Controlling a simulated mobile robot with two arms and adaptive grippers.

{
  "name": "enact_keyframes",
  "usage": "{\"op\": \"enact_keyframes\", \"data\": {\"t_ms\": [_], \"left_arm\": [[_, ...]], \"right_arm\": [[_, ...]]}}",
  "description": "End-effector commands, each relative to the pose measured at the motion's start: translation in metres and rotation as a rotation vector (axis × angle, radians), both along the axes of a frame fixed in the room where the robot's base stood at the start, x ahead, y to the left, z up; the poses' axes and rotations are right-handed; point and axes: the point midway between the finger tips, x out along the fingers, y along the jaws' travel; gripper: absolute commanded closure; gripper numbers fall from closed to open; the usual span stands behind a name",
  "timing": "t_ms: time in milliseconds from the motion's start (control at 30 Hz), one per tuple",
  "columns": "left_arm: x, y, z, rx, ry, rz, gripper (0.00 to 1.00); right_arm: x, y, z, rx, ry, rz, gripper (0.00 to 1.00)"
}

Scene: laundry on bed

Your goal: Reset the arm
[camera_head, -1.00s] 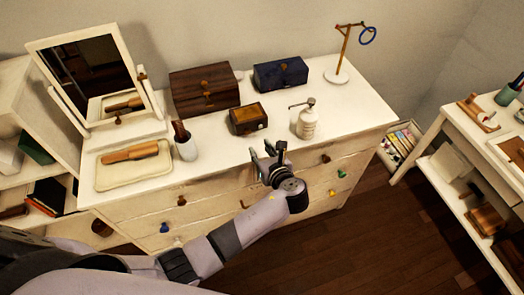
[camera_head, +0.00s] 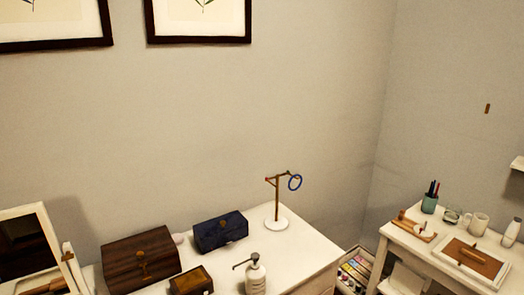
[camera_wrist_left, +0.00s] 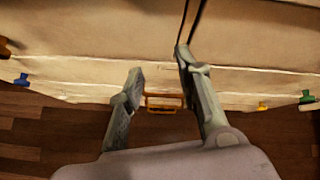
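My left gripper (camera_wrist_left: 160,62) shows in the left wrist view with its two grey fingers apart and nothing held between them. It faces the pale front of the dresser (camera_wrist_left: 90,85). An orange pull (camera_wrist_left: 165,103) shows in the gap between the fingers; I cannot tell how far it is from them. Neither of my arms shows in the head view, and my right gripper is in no view.
The white dresser top (camera_head: 310,262) carries a brown box (camera_head: 140,258), a blue box (camera_head: 220,231), a small box (camera_head: 191,281), a pump bottle (camera_head: 255,276), a ring stand (camera_head: 277,205) and a mirror (camera_head: 30,245). A side table (camera_head: 400,238) stands right. Dark wood floor (camera_wrist_left: 50,130) shows below.

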Motion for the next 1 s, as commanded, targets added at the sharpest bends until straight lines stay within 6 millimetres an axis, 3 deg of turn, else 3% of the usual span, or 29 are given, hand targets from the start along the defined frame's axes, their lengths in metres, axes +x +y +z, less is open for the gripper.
{"op": "enact_keyframes", "data": {"t_ms": [33,200,367,500,600,733,833,1000], "left_arm": [[-0.022,0.006,-0.043,-0.088,0.035,0.053,0.68],[-0.099,0.019,-0.149,-0.407,0.107,0.313,0.68],[-0.191,0.032,-0.232,-0.685,0.142,0.673,0.68],[-0.281,0.047,-0.288,-0.890,0.122,1.075,0.68],[-0.338,0.059,-0.315,-0.996,0.064,1.365,0.68],[-0.392,0.072,-0.332,-1.077,-0.029,1.657,0.68],[-0.414,0.078,-0.337,-1.104,-0.084,1.785,0.68],[-0.423,0.081,-0.338,-1.119,-0.115,1.844,0.68]], "right_arm": [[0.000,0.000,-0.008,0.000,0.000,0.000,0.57],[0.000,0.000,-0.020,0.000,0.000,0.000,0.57],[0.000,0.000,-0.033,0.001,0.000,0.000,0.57],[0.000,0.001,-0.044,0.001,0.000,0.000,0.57],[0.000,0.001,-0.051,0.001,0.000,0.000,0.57],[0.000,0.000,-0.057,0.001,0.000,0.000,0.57],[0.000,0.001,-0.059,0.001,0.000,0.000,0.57],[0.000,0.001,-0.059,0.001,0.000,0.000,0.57]]}}
